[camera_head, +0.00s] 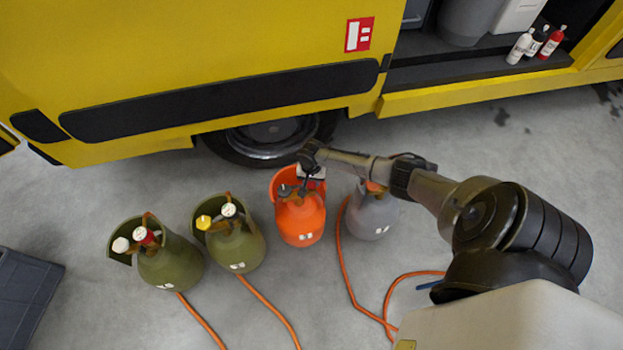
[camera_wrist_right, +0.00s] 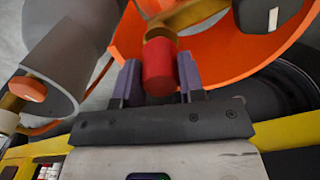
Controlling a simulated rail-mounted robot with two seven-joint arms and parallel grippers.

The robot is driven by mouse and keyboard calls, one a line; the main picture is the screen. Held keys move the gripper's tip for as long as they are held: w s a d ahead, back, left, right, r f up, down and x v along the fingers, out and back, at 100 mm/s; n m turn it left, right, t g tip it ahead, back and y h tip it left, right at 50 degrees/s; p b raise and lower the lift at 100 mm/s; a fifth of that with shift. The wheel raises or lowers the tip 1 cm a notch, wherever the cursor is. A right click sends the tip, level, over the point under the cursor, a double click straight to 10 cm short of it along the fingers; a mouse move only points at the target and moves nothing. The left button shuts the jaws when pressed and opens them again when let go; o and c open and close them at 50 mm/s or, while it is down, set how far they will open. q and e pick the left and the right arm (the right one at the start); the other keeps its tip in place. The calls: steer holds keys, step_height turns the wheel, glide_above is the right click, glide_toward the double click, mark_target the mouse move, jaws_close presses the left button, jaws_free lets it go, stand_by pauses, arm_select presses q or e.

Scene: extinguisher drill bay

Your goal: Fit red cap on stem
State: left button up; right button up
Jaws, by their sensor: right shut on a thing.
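My right gripper (camera_head: 308,180) is over the orange cylinder (camera_head: 300,222), inside its collar. In the wrist view my right gripper (camera_wrist_right: 160,80) has its two fingers shut on a red cap (camera_wrist_right: 158,66). The cap lines up with a brass stem (camera_wrist_right: 161,32) and its end appears to meet it; I cannot tell whether it is seated. The orange collar (camera_wrist_right: 215,75) curves behind the fingers. In the head view the gripper hides the held cap. My left gripper is in neither view.
A grey cylinder (camera_head: 372,217) stands close to the right. Two green cylinders (camera_head: 170,262) (camera_head: 236,245) with capped valves stand to the left. Orange hoses (camera_head: 350,270) lie on the floor. A yellow truck (camera_head: 200,60) stands behind. A dark crate (camera_head: 25,295) is at lower left.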

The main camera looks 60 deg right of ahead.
stand_by(0.4)
steer(key=shift+f+b, duration=0.3)
steer(key=shift+f, duration=0.2)
steer(key=shift+f, duration=0.3)
stand_by(0.4)
steer(key=o, duration=1)
steer(key=shift+r, duration=0.1)
